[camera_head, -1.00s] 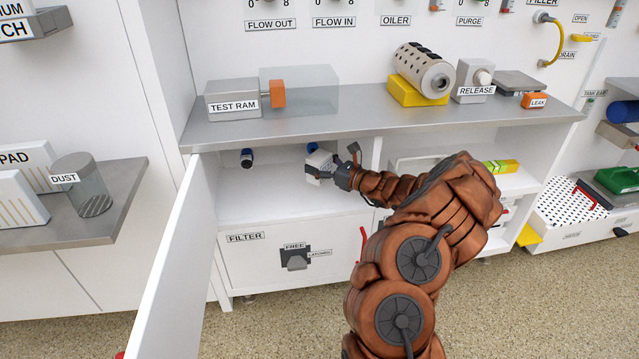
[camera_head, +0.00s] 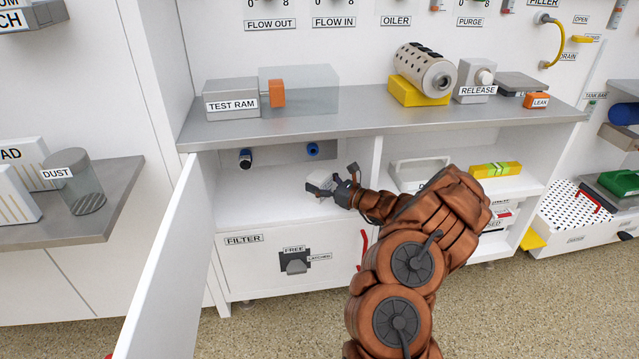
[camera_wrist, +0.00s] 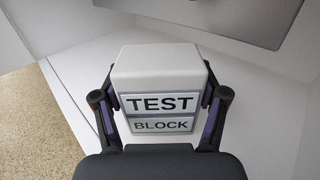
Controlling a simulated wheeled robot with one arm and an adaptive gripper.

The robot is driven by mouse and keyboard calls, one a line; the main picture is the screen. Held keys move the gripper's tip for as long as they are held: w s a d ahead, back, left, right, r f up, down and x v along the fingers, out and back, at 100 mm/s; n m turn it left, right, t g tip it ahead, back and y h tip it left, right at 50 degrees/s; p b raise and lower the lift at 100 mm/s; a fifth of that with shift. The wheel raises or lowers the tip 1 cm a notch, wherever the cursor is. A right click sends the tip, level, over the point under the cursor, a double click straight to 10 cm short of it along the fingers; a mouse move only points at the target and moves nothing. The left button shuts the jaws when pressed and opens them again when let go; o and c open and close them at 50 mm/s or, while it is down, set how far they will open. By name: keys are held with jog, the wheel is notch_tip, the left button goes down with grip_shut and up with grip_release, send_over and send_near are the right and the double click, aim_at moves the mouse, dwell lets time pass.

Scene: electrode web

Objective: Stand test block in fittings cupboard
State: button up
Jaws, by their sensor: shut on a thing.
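The test block (camera_wrist: 158,68) is a whitish block with a two-line label reading TEST BLOCK. My gripper (camera_wrist: 158,108) is shut on it, one finger on each side, in the wrist view. In the head view the block (camera_head: 320,181) and my gripper (camera_head: 333,188) are inside the open fittings cupboard (camera_head: 262,196), low over its white floor. The block looks tilted in the head view. I cannot tell whether its underside touches the floor.
The cupboard door (camera_head: 178,262) stands open at the left. The cupboard floor left of the block is clear.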

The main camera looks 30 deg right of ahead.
aim_at(327, 184)
jog(key=o, duration=1.4)
jog(key=shift+f, duration=0.1)
jog(key=shift+s+r, duration=0.15)
jog(key=shift+r, duration=0.05)
jog(key=p+v, duration=0.2)
jog(key=v, duration=0.4)
jog(key=shift+s+d+f, duration=0.1)
jog(key=shift+s+d, duration=0.15)
jog(key=shift+s, duration=0.25)
